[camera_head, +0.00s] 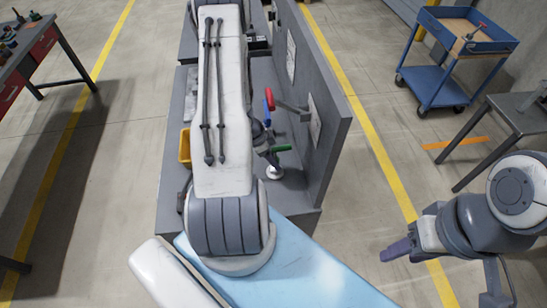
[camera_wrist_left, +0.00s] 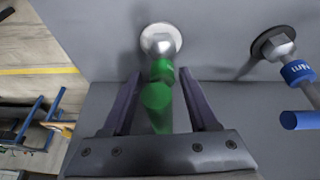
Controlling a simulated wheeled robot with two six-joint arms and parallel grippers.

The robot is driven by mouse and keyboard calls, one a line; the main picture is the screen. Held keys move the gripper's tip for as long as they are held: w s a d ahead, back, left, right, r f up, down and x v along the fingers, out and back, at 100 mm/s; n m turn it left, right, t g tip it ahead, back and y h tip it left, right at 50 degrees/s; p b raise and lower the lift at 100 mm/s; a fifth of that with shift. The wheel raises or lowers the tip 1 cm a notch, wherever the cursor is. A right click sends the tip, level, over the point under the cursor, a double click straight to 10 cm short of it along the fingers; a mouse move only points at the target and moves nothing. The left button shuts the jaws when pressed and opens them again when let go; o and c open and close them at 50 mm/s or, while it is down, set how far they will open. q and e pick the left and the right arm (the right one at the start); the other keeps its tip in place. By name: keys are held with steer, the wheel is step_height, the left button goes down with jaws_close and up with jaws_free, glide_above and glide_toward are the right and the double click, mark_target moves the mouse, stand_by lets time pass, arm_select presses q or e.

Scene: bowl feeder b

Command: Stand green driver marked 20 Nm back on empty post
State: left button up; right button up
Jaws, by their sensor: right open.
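The green driver (camera_wrist_left: 157,97) shows in the left wrist view, in line with a silver hex piece on a pale round base (camera_wrist_left: 161,40). Its 20 Nm marking cannot be read. My left gripper (camera_wrist_left: 160,78) is open, with one finger on each side of the green driver and a visible gap on the right. I cannot tell whether the driver rests on the base. In the head view, green (camera_head: 281,149) shows beside my left arm, which hides most of that gripper. My right gripper (camera_head: 397,250) is open and empty, low over the floor at the right.
A blue driver (camera_wrist_left: 298,72) with a marked collar stands at a dark round base, right in the wrist view. A grey upright panel (camera_head: 325,120) borders the bench (camera_head: 290,200). A yellow bin (camera_head: 185,146) sits left of my arm. A blue cart (camera_head: 455,60) stands far right.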

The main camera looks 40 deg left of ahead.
arm_select(q)
steer(key=p+v, duration=0.2)
steer(key=v, duration=0.8)
steer(key=shift+r+p, duration=0.2)
steer(key=shift+p, duration=0.15)
steer(key=shift+s+a, duration=0.1)
